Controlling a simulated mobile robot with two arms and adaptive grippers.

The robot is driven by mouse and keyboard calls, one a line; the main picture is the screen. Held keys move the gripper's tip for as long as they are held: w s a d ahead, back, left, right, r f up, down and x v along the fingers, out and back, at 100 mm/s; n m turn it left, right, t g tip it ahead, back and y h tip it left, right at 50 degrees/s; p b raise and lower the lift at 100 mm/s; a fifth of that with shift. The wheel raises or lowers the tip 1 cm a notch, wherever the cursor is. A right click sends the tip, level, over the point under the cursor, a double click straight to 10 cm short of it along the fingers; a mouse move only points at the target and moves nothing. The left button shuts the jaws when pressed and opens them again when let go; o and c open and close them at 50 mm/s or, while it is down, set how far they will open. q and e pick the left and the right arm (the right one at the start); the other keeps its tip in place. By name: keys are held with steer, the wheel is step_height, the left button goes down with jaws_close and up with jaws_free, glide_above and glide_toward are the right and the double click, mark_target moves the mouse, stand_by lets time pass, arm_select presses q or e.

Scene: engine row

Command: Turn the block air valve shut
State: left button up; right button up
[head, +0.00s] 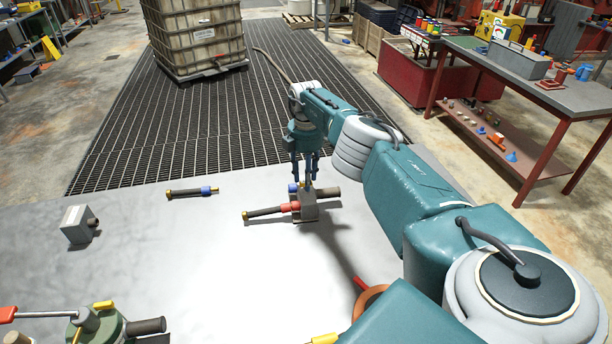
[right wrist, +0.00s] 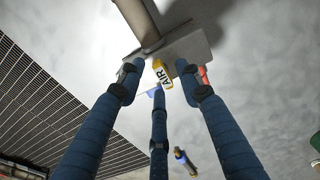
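The valve block (head: 304,207) is a small grey block with dark pipe stubs on the grey tabletop. It also shows in the right wrist view (right wrist: 180,48). A yellow lever marked AIR (right wrist: 162,74) sticks out from it. My right gripper (head: 306,178) points down over the block. In the right wrist view its three blue fingers (right wrist: 158,85) are spread around the lever, with gaps visible between the tips and the lever. The far side of the block is partly hidden. My left gripper is not in view.
One with a blue coupling (head: 193,191) lies to the left. A grey box (head: 78,223) stands farther left. A red-handled valve (head: 90,326) is at the front left. The tabletop's middle is clear.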

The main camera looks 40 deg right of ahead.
step_height(320, 180, up, 12)
stand_by(0.4)
steer(key=shift+f, duration=0.1)
stand_by(0.4)
